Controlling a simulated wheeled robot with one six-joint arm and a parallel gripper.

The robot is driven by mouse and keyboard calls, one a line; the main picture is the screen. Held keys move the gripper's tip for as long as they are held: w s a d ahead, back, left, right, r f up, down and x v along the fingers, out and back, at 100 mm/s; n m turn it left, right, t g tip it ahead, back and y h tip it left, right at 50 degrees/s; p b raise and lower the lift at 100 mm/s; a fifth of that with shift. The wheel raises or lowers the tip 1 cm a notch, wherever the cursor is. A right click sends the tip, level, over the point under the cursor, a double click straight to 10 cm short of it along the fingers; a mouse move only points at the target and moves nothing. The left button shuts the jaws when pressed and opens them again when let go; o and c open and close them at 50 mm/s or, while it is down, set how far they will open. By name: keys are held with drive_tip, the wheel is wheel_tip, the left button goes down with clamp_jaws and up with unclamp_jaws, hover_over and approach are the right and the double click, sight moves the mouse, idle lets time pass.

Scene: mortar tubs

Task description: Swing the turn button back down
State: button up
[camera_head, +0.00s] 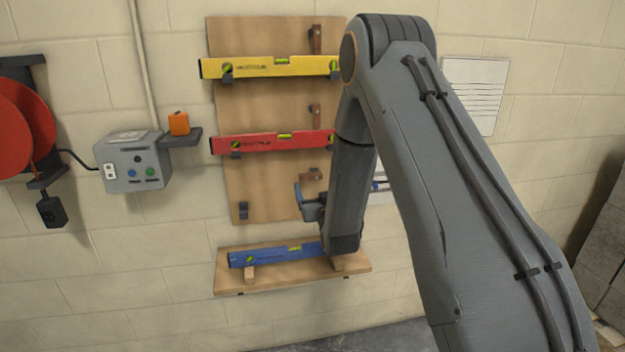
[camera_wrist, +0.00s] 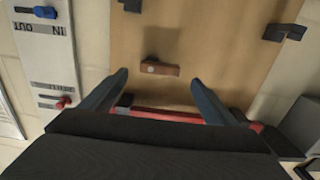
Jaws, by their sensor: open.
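The turn button (camera_head: 311,174) is a small brown wooden piece low on the wooden board (camera_head: 262,185), partly behind my arm. It lies sideways, while the buttons above it stand upright. In the wrist view the turn button (camera_wrist: 160,68) lies crosswise between my open fingers, with a gap on both sides. My gripper (camera_head: 300,196) is open and empty in front of the board. It also shows in the wrist view (camera_wrist: 160,78). The blue level (camera_head: 272,254) rests on the wooden shelf (camera_head: 300,276) below. Whether my fingers touch the board is unclear.
A yellow level (camera_head: 265,67) and a red level (camera_head: 270,143) hang above on the board. Dark hooks (camera_wrist: 285,31) stick out near my fingers. A white panel (camera_wrist: 42,50) with blue and red parts is beside the board. A grey box (camera_head: 135,163) is to the left.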

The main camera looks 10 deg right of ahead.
sight(312, 178)
drive_tip(key=w+p, duration=0.1)
drive_tip(key=w, duration=0.5)
drive_tip(key=c, duration=1.1)
